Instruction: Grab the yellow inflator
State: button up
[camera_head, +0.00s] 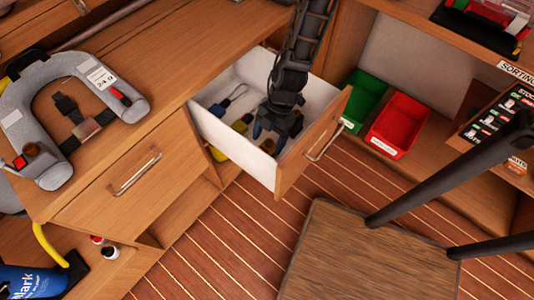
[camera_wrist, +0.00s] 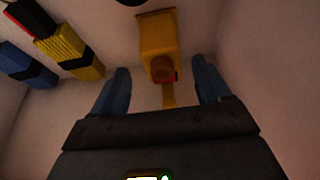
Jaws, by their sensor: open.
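The yellow inflator (camera_wrist: 158,36) lies on the pale drawer floor in the wrist view, with an orange-red part at its near end. A narrow yellow piece runs from it toward my gripper. My gripper (camera_wrist: 163,72) is open, its two blue fingers on either side of the inflator's near end, not closed on it. In the head view my gripper (camera_head: 269,138) reaches down into the open drawer (camera_head: 208,126). There the gripper hides much of the drawer floor, and I cannot tell the inflator apart.
A yellow-and-black item (camera_wrist: 75,50) and a blue-and-black item (camera_wrist: 22,64) lie to the left in the drawer. The drawer walls are close around my gripper. Green (camera_head: 364,97) and red (camera_head: 398,125) bins stand right of the drawer; a wooden stool (camera_head: 375,250) is in front.

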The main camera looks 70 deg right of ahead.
jog(key=x, duration=0.5)
jog(key=shift+s+d, duration=0.15)
jog(key=shift+s, duration=0.1)
jog(key=c, duration=1.2)
notch_tip(320, 180, up, 9)
jog(key=shift+f+p, duration=0.1)
jog(key=shift+p, duration=0.95)
jog(key=shift+r+p, duration=0.6)
jog(key=shift+r, duration=0.05)
